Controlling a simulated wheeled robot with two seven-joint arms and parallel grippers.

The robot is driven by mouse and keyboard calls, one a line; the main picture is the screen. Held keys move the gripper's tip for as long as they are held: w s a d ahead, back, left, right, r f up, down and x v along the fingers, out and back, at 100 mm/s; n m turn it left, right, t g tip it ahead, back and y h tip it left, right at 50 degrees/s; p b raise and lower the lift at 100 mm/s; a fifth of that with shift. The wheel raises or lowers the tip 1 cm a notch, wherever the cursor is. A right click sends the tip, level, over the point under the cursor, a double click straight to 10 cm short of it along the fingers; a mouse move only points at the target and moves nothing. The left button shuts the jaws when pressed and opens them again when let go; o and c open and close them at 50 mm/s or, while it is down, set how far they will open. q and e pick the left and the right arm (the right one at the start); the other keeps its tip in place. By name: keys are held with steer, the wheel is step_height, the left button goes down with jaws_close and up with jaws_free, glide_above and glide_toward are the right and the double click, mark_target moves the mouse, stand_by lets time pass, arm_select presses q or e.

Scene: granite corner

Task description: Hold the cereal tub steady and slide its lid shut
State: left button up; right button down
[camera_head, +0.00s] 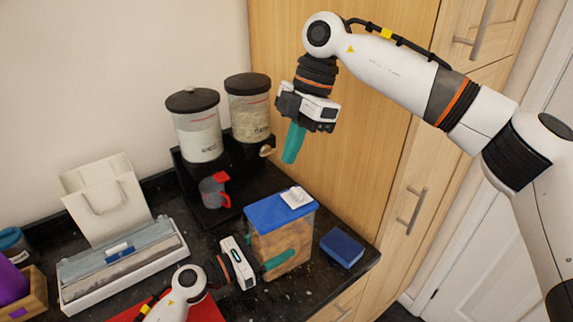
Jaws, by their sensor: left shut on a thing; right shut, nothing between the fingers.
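The cereal tub (290,252) is a clear box with brown contents, standing near the front right corner of the counter. Its blue lid (272,212) covers most or all of the top, with a white tab (296,197) on it toward the right; I cannot tell if a gap is left. My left gripper (279,260) is low at the tub's left side, with its teal fingers shut on the tub. My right gripper (292,145) hangs above and behind the tub, clear of the lid, with its teal fingers together and pointing down, empty.
A blue box (342,248) lies right of the tub near the counter edge. Two dispensers (197,130) stand behind on a black base, with a grey and red cup (214,193) in front. Wooden cabinets (340,100) stand behind.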

stand_by(0.4)
arm_select(q)
steer(key=o, duration=1.4)
steer(key=shift+s, duration=0.1)
